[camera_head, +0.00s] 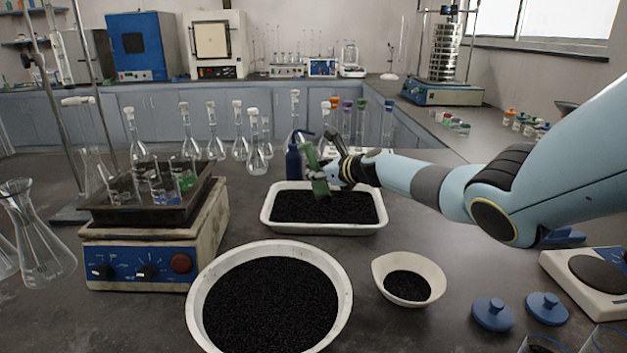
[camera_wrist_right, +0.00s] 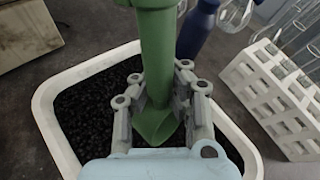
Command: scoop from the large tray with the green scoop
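The large tray (camera_head: 378,226) is white and rectangular, filled with black granules, on the dark bench in the middle of the head view. Its white rim (camera_wrist_right: 52,130) also shows in the right wrist view. My right gripper (camera_head: 338,175) is above the back right part of the tray. It is shut on the green scoop (camera_head: 316,172), which is tilted above the granules. In the right wrist view the scoop (camera_wrist_right: 157,60) sits between the fingers of the gripper (camera_wrist_right: 160,95). Whether the scoop touches the granules is hard to tell. My left gripper is not in view.
A large round white bowl (camera_head: 196,300) and a small bowl (camera_head: 438,283), both holding black granules, stand in front. A hotplate (camera_head: 140,245) with glassware is left. A dark blue bottle (camera_head: 293,163) and a white tube rack (camera_wrist_right: 262,75) stand close behind the tray.

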